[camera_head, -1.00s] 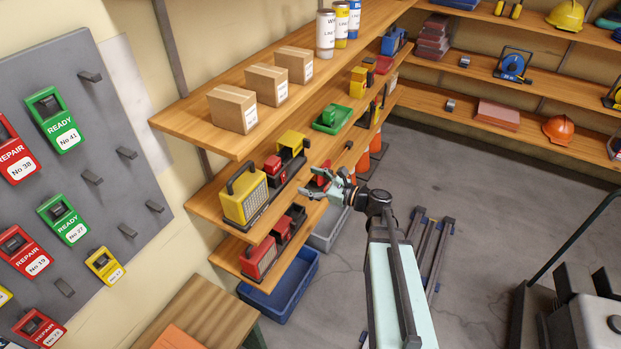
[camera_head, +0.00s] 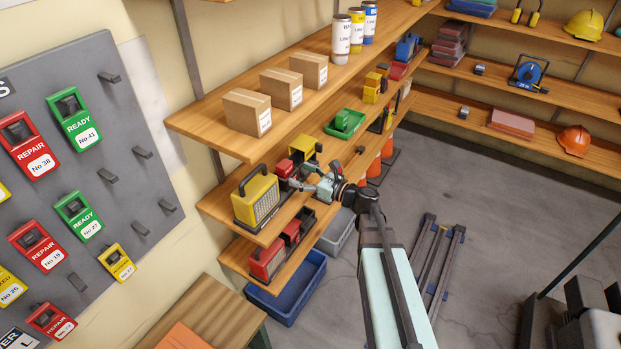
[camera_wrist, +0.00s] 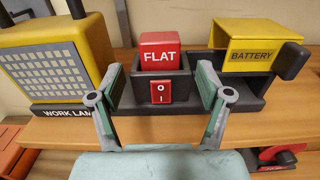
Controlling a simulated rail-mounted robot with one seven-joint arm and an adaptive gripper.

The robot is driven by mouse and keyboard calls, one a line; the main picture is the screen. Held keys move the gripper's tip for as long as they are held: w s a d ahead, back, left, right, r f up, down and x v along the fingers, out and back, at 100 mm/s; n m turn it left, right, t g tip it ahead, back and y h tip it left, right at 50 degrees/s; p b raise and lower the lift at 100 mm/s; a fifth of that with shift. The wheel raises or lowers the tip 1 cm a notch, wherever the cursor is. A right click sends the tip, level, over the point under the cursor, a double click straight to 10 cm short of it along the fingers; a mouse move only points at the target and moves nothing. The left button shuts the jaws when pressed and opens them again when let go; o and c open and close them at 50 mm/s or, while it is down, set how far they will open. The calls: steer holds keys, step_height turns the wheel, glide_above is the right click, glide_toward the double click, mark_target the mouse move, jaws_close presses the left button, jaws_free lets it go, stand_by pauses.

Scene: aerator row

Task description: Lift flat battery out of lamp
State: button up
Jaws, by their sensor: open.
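The work lamp (camera_wrist: 60,62) stands on the middle shelf; its yellow lamp head (camera_head: 256,200) is at the left end of its dark base. The flat battery (camera_wrist: 159,52), a red block marked FLAT, sits upright in the lamp's dark socket, above a red rocker switch (camera_wrist: 160,92). A yellow flap marked BATTERY (camera_wrist: 262,50) stands open to the right of the socket. My gripper (camera_wrist: 158,95) is open in front of the lamp, one finger on each side of the socket. Nothing is held; whether the fingers touch the socket I cannot tell.
The upper shelf with cardboard boxes (camera_head: 246,112) overhangs behind and above. A green tray (camera_head: 345,124) lies further along the middle shelf. Red units (camera_head: 267,262) stand on the shelf below, above a blue bin (camera_head: 290,290).

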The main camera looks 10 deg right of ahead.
mark_target(289, 169)
steer(key=shift+x, duration=2.95)
steer(key=c, duration=1.3)
steer(key=shift+r+p, duration=1.45)
steer(key=shift+r, duration=1.45)
steer(key=shift+s+d, duration=0.1)
steer(key=shift+b+v, duration=0.5)
steer(key=shift+v, duration=6.35)
